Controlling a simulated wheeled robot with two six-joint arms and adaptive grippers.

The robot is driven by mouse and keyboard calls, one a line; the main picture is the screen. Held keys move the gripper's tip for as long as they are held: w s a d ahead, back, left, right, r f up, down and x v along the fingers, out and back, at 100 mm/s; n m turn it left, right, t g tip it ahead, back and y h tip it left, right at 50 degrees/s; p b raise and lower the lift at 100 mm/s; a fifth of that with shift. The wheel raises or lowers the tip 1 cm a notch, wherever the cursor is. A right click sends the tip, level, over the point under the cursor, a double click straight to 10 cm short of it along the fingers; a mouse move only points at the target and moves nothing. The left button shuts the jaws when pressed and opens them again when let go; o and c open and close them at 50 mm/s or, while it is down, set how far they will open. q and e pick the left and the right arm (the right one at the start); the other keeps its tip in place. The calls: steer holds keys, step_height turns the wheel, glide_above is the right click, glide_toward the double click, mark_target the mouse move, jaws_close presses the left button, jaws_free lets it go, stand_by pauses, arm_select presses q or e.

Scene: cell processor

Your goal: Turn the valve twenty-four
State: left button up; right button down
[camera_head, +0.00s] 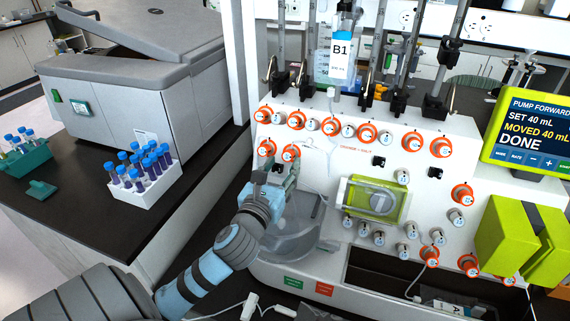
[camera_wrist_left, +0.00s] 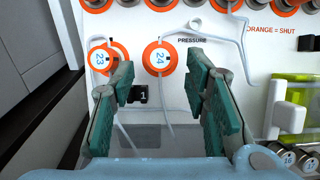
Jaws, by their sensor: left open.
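Valve 24 (camera_wrist_left: 158,58) is a round knob with an orange ring and a white face marked 24, on the white front panel of the cell processor. In the head view valve 24 (camera_head: 290,152) sits in the second row, at the left of the panel. My left gripper (camera_head: 275,172) is just below it there. In the left wrist view the open, empty jaws of my left gripper (camera_wrist_left: 160,88) frame valve 24 between and beyond the fingertips, apart from it. My right gripper is in neither view.
Valve 23 (camera_wrist_left: 98,58) is close left of valve 24, partly behind a finger. A thin tube hangs beside valve 24. A green-framed pump window (camera_head: 375,200) is to the right. A white rack of blue-capped tubes (camera_head: 150,190) stands on the dark bench left.

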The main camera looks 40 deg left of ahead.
mark_target(287, 160)
arm_select(q)
steer(key=x, duration=0.3)
steer(key=shift+d, duration=0.1)
steer(key=shift+s, duration=0.2)
steer(key=shift+c, duration=0.9)
jaws_close()
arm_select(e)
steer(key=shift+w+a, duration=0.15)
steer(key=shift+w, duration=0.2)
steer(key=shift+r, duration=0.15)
